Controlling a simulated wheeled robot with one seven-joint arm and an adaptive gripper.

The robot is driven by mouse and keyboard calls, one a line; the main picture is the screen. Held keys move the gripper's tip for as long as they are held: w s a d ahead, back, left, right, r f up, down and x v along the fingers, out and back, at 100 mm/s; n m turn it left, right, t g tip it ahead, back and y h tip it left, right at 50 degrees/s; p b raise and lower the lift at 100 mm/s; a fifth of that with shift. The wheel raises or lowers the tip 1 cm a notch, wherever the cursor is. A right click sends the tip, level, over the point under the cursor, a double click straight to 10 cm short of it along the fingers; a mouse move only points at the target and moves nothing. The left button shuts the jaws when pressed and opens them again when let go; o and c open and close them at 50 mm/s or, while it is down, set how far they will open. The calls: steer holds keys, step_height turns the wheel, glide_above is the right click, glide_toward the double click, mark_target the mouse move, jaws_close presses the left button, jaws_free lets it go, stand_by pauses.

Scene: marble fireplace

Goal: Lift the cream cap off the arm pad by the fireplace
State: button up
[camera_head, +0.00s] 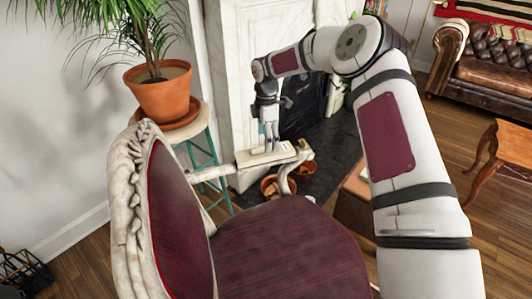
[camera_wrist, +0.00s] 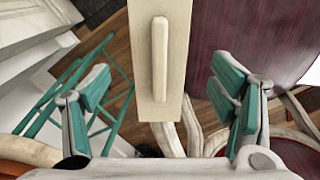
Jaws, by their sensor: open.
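The cream cap (camera_head: 258,160) is a flat, pale slab lying on the arm of the chair beside the fireplace. In the wrist view, the cap (camera_wrist: 142,90) runs down from the top middle, with a narrow raised bar (camera_wrist: 159,60) along its centre. I cannot make out the arm pad separately beneath it. My gripper (camera_head: 269,146) points down over the cap. In the wrist view, its teal-padded fingers (camera_wrist: 163,88) are spread wide, one on each side of the slab, with gaps between. Nothing is held. The exact height of the fingertips above the cap is hard to tell.
The chair has a carved frame and a dark red seat (camera_head: 285,250). A potted plant (camera_head: 160,97) stands on a teal-legged stool (camera_head: 210,150) to the left. The marble fireplace (camera_head: 232,70) is close behind. Terracotta pots (camera_head: 270,186) sit below the chair arm.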

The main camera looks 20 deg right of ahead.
step_height(320, 180, down, 5)
steer(key=shift+f+b, duration=0.1)
steer(key=shift+b, duration=0.35)
steer(key=c, duration=1.2)
